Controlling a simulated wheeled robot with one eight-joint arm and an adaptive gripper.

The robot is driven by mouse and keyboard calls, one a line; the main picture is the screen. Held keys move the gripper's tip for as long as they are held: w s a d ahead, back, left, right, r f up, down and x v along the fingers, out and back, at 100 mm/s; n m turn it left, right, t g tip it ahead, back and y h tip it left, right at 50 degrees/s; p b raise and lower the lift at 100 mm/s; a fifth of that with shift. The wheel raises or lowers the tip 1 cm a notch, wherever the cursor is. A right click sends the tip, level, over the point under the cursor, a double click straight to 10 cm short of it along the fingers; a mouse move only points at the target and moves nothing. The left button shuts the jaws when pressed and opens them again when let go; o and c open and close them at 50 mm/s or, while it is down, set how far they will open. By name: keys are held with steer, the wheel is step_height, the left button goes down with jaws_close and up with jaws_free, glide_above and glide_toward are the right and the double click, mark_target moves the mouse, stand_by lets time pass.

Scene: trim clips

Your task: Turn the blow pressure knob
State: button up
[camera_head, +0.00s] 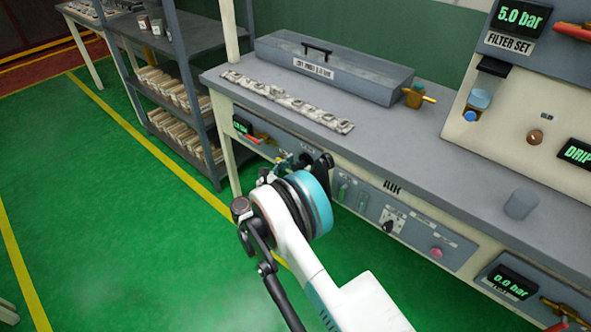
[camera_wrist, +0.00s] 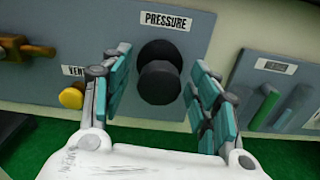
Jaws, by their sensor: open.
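A black round knob (camera_wrist: 160,80) sits on a grey panel (camera_wrist: 207,30) under a label reading "PRESSURE" in the wrist view. My gripper (camera_wrist: 159,66) is open, its teal-padded fingers on the left and right of the knob. Gaps show between the knob and both fingers. How far the fingertips reach along the knob is hard to tell. In the camera_head view my gripper (camera_head: 305,163) is at the front panel of the bench, largely hidden behind my wrist. The pressure knob cannot be made out there.
The workbench (camera_head: 430,140) carries a long grey box (camera_head: 335,72) and a strip of small parts (camera_head: 288,103).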

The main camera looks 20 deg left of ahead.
steer(key=c, duration=1.1)
steer(key=shift+o, duration=0.2)
steer(key=shift+m, duration=0.4)
steer(key=m, duration=0.4)
steer(key=shift+d, duration=0.1)
steer(key=shift+s+f+m, duration=0.1)
steer(key=shift+m, duration=2.3)
